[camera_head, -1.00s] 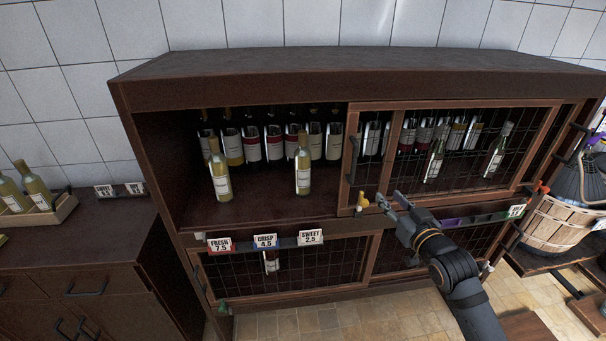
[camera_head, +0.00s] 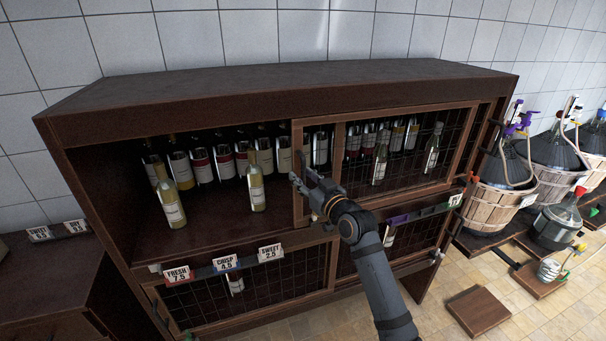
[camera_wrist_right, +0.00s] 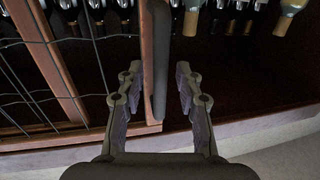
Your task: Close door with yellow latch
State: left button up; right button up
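The upper mesh door in a wooden frame (camera_head: 301,131) covers the right part of the upper cabinet, and the left part is open. My right gripper (camera_head: 300,180) is at the door's left edge. In the right wrist view, a dark vertical handle (camera_wrist_right: 160,60) on the wooden frame (camera_wrist_right: 148,70) runs between the spread fingers of this gripper (camera_wrist_right: 157,98). There are gaps on both sides of the handle. I cannot see a yellow latch on this door now; the gripper and arm cover its lower left corner. My left gripper is not in view.
Bottles (camera_head: 170,202) and (camera_head: 257,190) stand at the front of the open shelf, with several more behind. Price tags (camera_head: 224,264) hang on a rail below. Basketed demijohns (camera_head: 497,195) stand at the right.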

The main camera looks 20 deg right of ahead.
jog(key=shift+w, duration=0.2)
jog(key=shift+a, duration=0.1)
jog(key=shift+c, duration=0.5)
grip_shut()
jog(key=shift+w+f, duration=0.1)
jog(key=shift+f, duration=0.05)
